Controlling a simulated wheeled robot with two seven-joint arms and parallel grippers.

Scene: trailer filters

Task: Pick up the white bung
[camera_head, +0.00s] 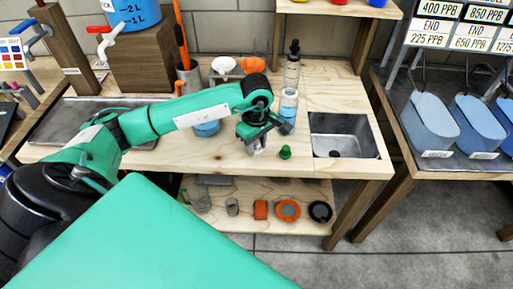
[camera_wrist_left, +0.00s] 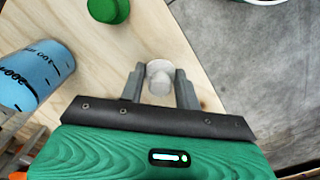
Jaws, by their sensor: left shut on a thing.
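The white bung (camera_wrist_left: 159,78) sits between the two grey fingers of my left gripper (camera_wrist_left: 160,88) in the left wrist view. The fingers are shut on its sides. In the head view my left gripper (camera_head: 256,147) points down at the wooden table (camera_head: 345,100), near its front edge. Only a small pale part of the bung (camera_head: 258,151) shows there under the fingers. I cannot tell whether the bung touches the table. My right gripper is in neither view.
A green bung (camera_head: 285,152) stands just right of the gripper; it also shows in the left wrist view (camera_wrist_left: 109,8). A bottle with blue liquid (camera_head: 288,105) stands behind. A metal sink (camera_head: 345,145) lies to the right. A lower shelf (camera_head: 215,218) holds several small items.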

